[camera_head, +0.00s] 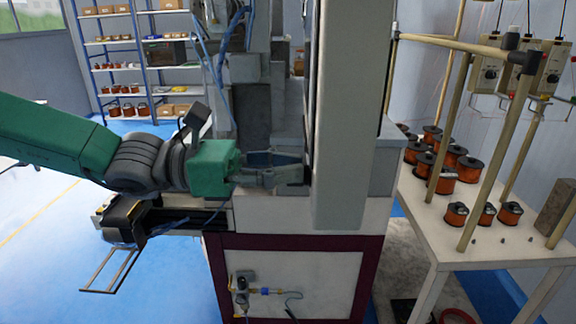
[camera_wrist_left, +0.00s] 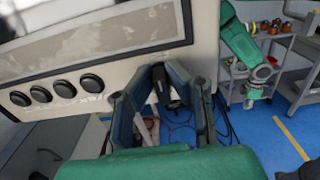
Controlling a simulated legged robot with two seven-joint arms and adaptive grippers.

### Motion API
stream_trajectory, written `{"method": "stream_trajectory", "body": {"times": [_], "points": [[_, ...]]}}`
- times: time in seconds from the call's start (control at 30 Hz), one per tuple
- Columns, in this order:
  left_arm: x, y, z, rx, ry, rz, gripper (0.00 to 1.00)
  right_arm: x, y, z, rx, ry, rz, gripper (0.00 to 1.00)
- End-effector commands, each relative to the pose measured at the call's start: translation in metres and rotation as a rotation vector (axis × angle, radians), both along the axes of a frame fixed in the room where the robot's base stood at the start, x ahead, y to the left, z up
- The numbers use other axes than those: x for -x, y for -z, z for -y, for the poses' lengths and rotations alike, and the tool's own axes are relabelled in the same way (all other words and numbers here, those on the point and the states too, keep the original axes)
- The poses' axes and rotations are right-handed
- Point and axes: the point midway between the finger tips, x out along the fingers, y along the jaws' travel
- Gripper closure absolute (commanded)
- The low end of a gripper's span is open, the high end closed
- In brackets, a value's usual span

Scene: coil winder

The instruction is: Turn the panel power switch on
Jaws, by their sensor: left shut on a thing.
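My left gripper (camera_head: 300,173) reaches in from the left to the side of the tall light-grey panel housing (camera_head: 343,115). Its tips meet the housing's near edge. In the left wrist view the two fingers (camera_wrist_left: 160,80) are close around a small dark piece (camera_wrist_left: 164,90) at the edge of the panel (camera_wrist_left: 205,40). This piece looks like the power switch, but its on or off position cannot be made out. The panel face shows a row of several round black knobs (camera_wrist_left: 64,88) and a dark-framed window. My right gripper is in neither view.
A table (camera_head: 440,230) with several copper-wire spools stands at the right, under a post frame (camera_head: 470,50). The machine's cabinet (camera_head: 285,270) is below the gripper, with a small valve fitting on it. Shelves (camera_head: 130,55) stand at the back left. Open blue floor lies left.

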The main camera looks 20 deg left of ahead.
Motion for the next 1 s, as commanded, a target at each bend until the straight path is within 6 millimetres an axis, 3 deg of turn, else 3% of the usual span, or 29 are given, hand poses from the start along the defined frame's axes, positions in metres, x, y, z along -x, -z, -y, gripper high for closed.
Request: {"method": "stream_trajectory", "body": {"times": [0.37,1.0], "points": [[0.0,0.002,0.0,-0.031,-0.003,0.117,1.0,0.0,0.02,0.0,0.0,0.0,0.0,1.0],[0.006,0.007,0.001,-0.193,-0.006,0.676,1.0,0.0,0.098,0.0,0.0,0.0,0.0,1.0]]}}
